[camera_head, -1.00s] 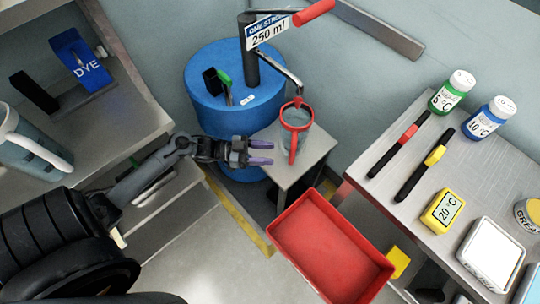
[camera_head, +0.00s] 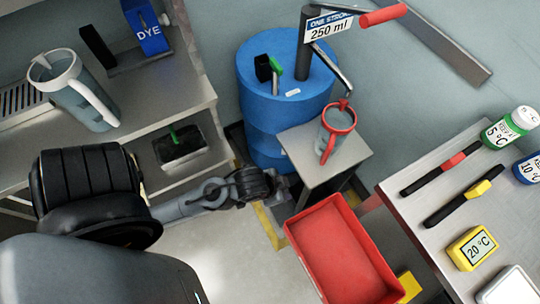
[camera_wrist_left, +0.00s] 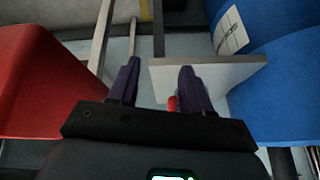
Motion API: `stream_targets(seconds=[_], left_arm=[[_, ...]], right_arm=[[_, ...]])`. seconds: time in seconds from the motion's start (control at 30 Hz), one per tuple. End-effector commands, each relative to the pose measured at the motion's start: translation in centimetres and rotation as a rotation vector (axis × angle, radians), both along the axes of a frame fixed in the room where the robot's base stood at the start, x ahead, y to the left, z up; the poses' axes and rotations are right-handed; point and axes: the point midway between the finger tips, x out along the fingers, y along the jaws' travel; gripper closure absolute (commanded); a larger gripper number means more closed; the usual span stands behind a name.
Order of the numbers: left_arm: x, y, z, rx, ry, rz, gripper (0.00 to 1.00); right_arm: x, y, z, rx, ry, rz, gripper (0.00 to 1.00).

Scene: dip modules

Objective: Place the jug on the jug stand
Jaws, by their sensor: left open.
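A clear jug with a red rim and red handle (camera_head: 337,120) stands upright on a small grey square stand (camera_head: 350,155), below the pump's spout. My left gripper (camera_head: 283,184) is open and empty, low beside the stand's front left edge, its fingers hard to make out in the head view. In the left wrist view both dark purple fingers (camera_wrist_left: 157,88) are apart. The edge of the grey stand top (camera_wrist_left: 210,76) shows behind them, and a small red piece (camera_wrist_left: 172,104), perhaps the jug's handle, shows between them. My right gripper is not in view.
A blue drum (camera_head: 270,120) with a lever pump labelled 250 ml stands behind the stand. A red tray (camera_head: 325,235) lies in front. A grey jug with a white handle (camera_head: 75,95) is on the left shelf.

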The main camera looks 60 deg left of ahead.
Motion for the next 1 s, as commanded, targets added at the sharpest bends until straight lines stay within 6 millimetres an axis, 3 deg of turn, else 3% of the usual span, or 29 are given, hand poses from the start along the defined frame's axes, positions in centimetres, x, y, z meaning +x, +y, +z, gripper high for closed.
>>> stream_targets(seconds=[0.1,0.3,0.77,1.0], left_arm=[[-2.8,-0.7,1.0,-0.026,0.108,0.052,0.51],[-4.9,-1.3,1.7,-0.048,0.194,0.085,0.51],[-5.0,-1.3,2.4,-0.048,0.2,0.087,0.51],[-5.0,-1.3,6.5,-0.048,0.2,0.086,0.51]], right_arm=[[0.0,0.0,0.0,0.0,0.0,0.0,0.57],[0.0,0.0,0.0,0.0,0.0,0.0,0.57],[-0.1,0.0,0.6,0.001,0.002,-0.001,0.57],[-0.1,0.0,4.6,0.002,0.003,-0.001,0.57]])
